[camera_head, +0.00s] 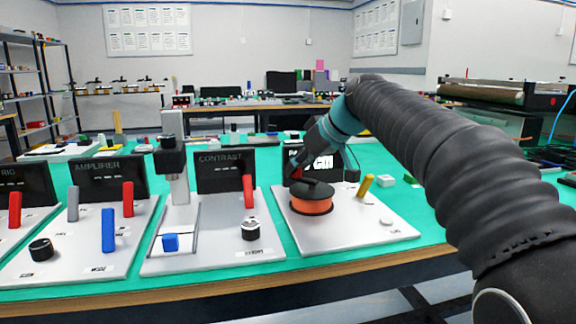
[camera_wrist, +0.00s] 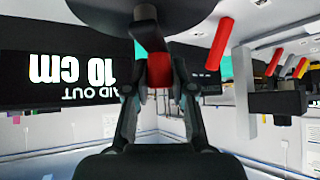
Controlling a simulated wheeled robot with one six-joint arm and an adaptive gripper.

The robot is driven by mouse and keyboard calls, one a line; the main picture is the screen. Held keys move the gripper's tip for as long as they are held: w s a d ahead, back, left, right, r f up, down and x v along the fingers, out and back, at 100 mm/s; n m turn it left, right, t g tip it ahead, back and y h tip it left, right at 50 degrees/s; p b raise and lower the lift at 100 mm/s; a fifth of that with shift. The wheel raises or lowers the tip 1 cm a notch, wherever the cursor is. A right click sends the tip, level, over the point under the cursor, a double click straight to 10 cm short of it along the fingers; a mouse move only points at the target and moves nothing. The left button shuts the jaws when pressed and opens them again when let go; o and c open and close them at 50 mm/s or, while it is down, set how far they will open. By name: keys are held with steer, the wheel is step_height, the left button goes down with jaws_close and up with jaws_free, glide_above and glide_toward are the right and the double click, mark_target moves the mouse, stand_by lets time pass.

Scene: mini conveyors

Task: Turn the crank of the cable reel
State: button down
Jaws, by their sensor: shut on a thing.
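The cable reel stands on a light grey base plate (camera_head: 345,230) in the head view. It has an orange drum (camera_head: 311,206) under a dark round top (camera_head: 311,194). My gripper (camera_head: 297,174) comes down from the upper right onto the top of the reel. In the wrist view my gripper (camera_wrist: 159,85) is shut on the red crank handle (camera_wrist: 159,68), with one finger on each side. The dark disc of the reel (camera_wrist: 150,12) shows at the upper edge there. A black display (camera_wrist: 60,82) reads PAID OUT 10 cm, upside down; my arm partly hides it in the head view.
A yellow post (camera_head: 365,186) and a white round knob (camera_head: 386,222) stand on the plate right of the reel. To the left is the CONTRAST station with a red lever (camera_head: 248,191) and black knob (camera_head: 250,230). Further left is the AMPLIFIER station (camera_head: 107,180).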

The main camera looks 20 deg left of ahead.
stand_by(0.5)
steer(key=shift+m+t, duration=0.3)
steer(key=shift+m, duration=0.1)
steer(key=m+t, duration=0.1)
steer(key=m+h+p, duration=0.1)
steer(key=shift+w+d+r+m+t+h, duration=0.2)
steer(key=shift+w+m+t+h, duration=0.1)
steer(key=shift+w+m+t, duration=0.1)
steer(key=shift+w+d+m+t+h+p, duration=0.2)
steer(key=shift+m+t+h+p, duration=0.2)
steer(key=shift+m, duration=0.3)
steer(key=shift+w+d+m+t+h+p, duration=0.1)
steer(key=shift+w+m+t+h+p, duration=0.15)
steer(key=shift+m+h+p, duration=0.35)
steer(key=shift+w+d+m+t+h+p, duration=0.15)
steer(key=shift+m+t+h+p, duration=0.15)
steer(key=shift+m, duration=0.5)
steer(key=c, duration=1)
jaws_free()
steer(key=shift+d+f, duration=0.1)
steer(key=shift+o, duration=0.2)
